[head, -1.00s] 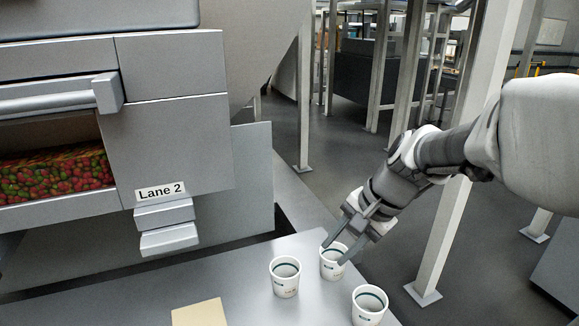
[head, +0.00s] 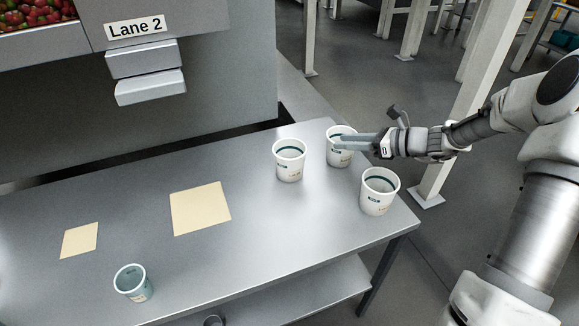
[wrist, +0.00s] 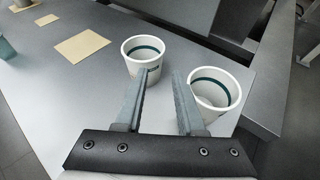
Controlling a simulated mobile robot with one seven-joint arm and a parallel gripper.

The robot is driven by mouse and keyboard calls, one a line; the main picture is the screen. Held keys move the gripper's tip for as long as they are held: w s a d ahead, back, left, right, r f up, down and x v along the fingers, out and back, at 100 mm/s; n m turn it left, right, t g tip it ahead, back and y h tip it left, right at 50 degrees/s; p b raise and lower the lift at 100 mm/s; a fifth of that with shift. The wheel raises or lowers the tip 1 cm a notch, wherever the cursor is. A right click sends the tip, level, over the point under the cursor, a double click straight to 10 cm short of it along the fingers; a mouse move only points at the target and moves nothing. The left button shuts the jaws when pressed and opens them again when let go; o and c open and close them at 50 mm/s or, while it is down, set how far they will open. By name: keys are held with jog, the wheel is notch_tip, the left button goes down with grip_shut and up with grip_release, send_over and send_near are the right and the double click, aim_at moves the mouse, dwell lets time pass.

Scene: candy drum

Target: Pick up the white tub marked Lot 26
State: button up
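Three white tubs with a teal band inside and small printed labels stand upright on the grey table: a left one (head: 290,165), a back one (head: 343,157) and a front-right one (head: 379,199). The lot numbers are too small to read. My gripper (head: 338,142) reaches in from the right, its fingers across the back tub in the head view. In the wrist view my gripper (wrist: 165,74) is open with nothing between the fingers. The left tub (wrist: 143,66) lies ahead of it; the back tub (wrist: 216,95) is beside the right finger, partly hidden. Contact cannot be told.
A pale blue tub (head: 133,284) stands at the table's front left. Two flat cream squares, a larger (head: 201,208) and a smaller (head: 79,240), lie on the table (head: 265,250). A grey machine marked Lane 2 (head: 136,27) stands behind. A white post (head: 461,115) rises beyond the right end.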

jog(key=b, duration=0.3)
send_over(290, 153)
jog(key=s+d, duration=0.1)
jog(key=d, duration=0.2)
jog(key=f, duration=0.5)
jog(key=shift+a+f, duration=0.2)
jog(key=shift+f, duration=0.1)
grip_shut()
dwell(0.4)
